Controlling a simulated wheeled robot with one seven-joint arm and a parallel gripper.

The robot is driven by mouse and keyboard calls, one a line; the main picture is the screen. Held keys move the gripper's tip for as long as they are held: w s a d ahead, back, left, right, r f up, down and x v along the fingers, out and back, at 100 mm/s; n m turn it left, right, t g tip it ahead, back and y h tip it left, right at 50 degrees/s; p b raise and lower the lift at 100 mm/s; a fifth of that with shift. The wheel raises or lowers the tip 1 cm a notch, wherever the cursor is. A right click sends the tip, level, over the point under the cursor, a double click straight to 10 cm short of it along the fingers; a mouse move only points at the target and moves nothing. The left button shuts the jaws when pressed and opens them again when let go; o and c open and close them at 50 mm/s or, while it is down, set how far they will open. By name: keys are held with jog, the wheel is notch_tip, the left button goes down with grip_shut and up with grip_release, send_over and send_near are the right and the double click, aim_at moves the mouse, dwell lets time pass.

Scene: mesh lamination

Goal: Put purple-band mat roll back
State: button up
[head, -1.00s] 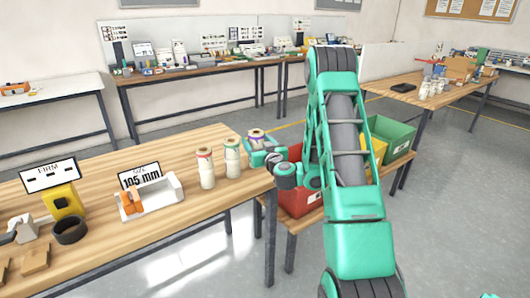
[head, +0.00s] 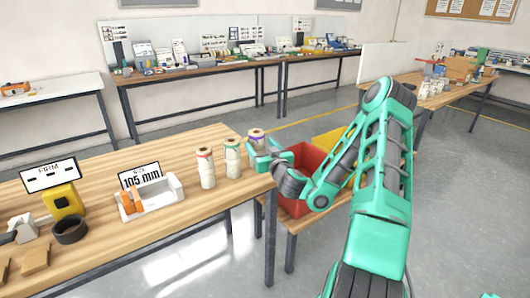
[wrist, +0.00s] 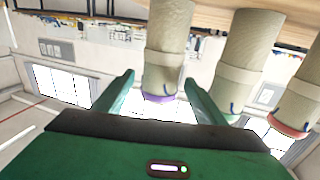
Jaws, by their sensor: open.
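The purple-band mat roll (head: 256,138) stands upright near the right end of the near wooden table. In the wrist view, which is upside down, the purple-band roll (wrist: 167,50) shows between the two spread fingers. My gripper (head: 260,150) is open, level with the roll and on its right side; it also shows in the wrist view (wrist: 159,78). I cannot tell whether the fingers touch the roll.
A green-band roll (head: 232,160) and a red-band roll (head: 206,170) stand left of it. The size stand (head: 165,190) is farther left. A red bin (head: 305,160) and a yellow bin (head: 328,142) sit right of the table, behind my arm.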

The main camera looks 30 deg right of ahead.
jog(key=shift+s+f, duration=0.15)
jog(key=shift+s, duration=0.4)
jog(key=shift+s+r, duration=0.3)
jog(key=shift+s, duration=0.2)
jog(key=shift+s+a+f, duration=0.2)
jog(key=shift+s+f, duration=0.05)
jog(key=shift+s, duration=0.1)
jog(key=shift+s+a+r, duration=0.1)
jog(key=shift+s+a, duration=0.05)
jog(key=shift+s, duration=0.35)
jog(key=shift+s+r, duration=0.1)
jog(key=shift+s, duration=0.1)
